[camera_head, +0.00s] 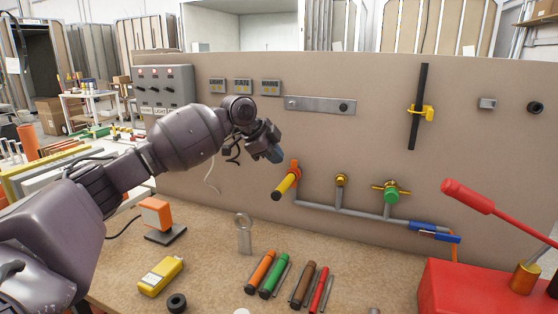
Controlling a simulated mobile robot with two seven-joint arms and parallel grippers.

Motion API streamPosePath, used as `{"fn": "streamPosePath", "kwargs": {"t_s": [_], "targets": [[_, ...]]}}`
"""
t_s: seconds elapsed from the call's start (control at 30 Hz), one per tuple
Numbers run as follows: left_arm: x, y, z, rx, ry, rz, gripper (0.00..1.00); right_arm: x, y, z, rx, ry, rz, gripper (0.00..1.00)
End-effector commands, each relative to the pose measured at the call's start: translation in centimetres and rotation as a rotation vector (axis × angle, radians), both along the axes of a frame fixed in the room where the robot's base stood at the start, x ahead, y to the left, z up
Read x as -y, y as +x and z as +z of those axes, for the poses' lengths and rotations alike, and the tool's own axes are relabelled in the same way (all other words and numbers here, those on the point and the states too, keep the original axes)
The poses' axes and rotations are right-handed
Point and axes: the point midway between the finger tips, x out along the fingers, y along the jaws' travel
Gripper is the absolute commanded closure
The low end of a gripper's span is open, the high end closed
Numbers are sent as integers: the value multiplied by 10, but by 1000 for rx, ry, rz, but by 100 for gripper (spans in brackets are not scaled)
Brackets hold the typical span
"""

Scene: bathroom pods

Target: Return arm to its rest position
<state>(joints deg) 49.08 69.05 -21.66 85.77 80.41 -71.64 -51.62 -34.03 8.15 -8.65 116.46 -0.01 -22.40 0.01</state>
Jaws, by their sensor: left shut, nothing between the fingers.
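My left arm reaches in from the left over the workbench. My left gripper (274,154) is at its end, in front of the upright panel (380,140), and its fingers are shut with nothing between them. It hangs just above and left of a yellow-handled valve with an orange top (287,181) on the grey pipe. I cannot tell the exact gap between the fingertips and the valve. My right gripper does not show.
The pipe also carries a brass valve (341,180) and a green knob (391,195). A red box (465,290) with a red lever (480,200) stands at right. Several coloured markers (307,284), a yellow device (161,275) and an orange block (155,213) sit on the bench.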

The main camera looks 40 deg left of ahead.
Motion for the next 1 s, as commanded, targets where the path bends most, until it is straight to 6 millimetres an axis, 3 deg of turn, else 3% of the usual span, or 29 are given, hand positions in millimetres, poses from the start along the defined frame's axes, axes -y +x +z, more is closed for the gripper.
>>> {"fn": "streamPosePath", "kwargs": {"t_s": [0.1, 0.3, 0.7, 0.83, 1.0], "targets": [[-7, -13, 19, 2, 3, 1, 100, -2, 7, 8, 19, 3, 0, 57], [-13, -26, 38, 1, 2, 0, 100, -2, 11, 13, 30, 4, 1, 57], [-14, -32, 49, 3, 0, -2, 100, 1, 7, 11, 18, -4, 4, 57], [-14, -37, 83, 31, 1, -1, 100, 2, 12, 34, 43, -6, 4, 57], [-14, -48, 148, 75, 0, -1, 100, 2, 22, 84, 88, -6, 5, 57]]}}
